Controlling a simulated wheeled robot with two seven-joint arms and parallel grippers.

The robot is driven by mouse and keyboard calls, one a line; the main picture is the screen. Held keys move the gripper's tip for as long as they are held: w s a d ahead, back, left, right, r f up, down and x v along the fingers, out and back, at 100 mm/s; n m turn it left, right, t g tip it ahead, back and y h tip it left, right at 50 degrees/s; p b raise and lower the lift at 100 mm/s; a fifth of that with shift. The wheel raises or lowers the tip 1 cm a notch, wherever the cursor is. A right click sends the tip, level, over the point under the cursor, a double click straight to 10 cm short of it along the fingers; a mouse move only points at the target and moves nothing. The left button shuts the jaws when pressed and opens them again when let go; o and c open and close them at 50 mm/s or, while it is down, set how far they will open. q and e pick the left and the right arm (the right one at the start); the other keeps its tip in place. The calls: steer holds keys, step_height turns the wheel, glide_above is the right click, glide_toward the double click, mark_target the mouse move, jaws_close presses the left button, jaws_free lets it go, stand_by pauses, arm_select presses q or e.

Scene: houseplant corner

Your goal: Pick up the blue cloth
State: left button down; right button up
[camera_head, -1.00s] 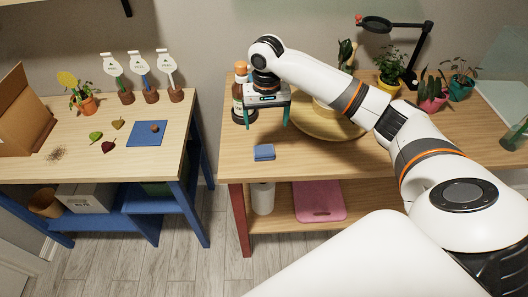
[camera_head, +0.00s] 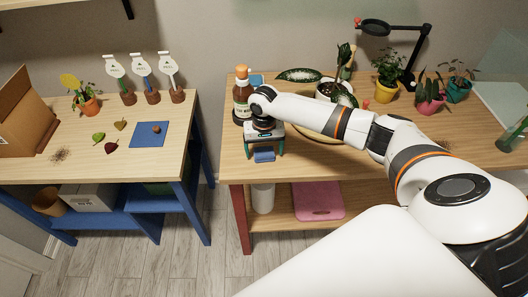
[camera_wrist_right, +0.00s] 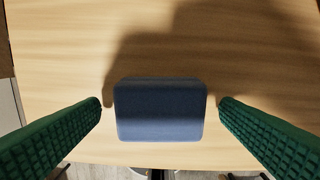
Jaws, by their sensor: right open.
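The blue cloth (camera_head: 264,156) is a small folded block on the right wooden table near its front edge. In the right wrist view the blue cloth (camera_wrist_right: 160,112) lies flat between the two green fingers, with a gap on either side. My right gripper (camera_head: 265,152) is open above the cloth and straddles it, fingers pointing down. In the wrist view the right gripper's fingertips (camera_wrist_right: 160,101) do not touch the cloth. In the head view the gripper hides the cloth's rear part. My left gripper is not in view.
A brown bottle (camera_head: 242,95) stands just behind the gripper. A round wooden tray (camera_head: 305,131) with a potted plant is to the right, partly behind my arm. Potted plants and a lamp (camera_head: 405,45) stand farther right. A blue mat (camera_head: 149,134) lies on the left table.

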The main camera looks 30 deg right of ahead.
mark_target(264, 151)
steer(key=c, duration=1.1)
steer(key=shift+o, duration=0.2)
step_height(264, 151, up, 10)
steer(key=b, duration=0.1)
steer(key=shift+b, duration=0.3)
